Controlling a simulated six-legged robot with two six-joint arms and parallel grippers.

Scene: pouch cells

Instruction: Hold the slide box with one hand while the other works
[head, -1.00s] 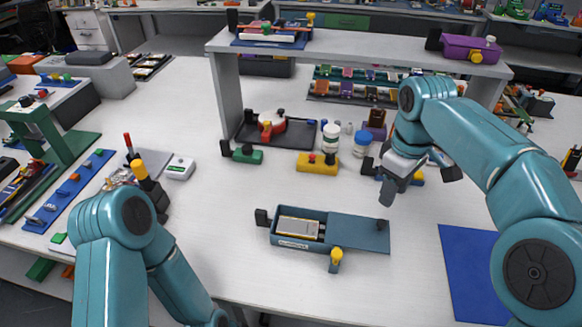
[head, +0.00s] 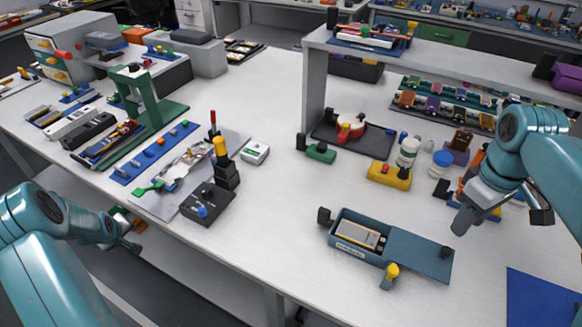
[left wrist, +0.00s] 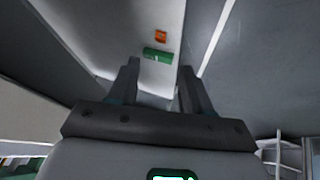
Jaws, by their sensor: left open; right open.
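The blue-grey slide box (head: 345,241) lies on the white table, right of centre in the head view. Its tray holds a silver pouch cell (head: 362,235), and its flat lid (head: 418,257) extends out to the right. A black knob stands at its left end and a yellow-topped knob (head: 391,274) at its front edge. My right gripper (head: 500,216) is open above the table, up and right of the box, not touching it. My left gripper (head: 128,240) is off the table's front edge at left; its fingers are open and empty in the left wrist view (left wrist: 158,80).
A black block with a yellow-topped post (head: 222,170) stands left of the box. A yellow block (head: 389,176), white bottles and a shelf stand behind it. A blue mat (head: 540,299) lies at front right. The table between post and box is clear.

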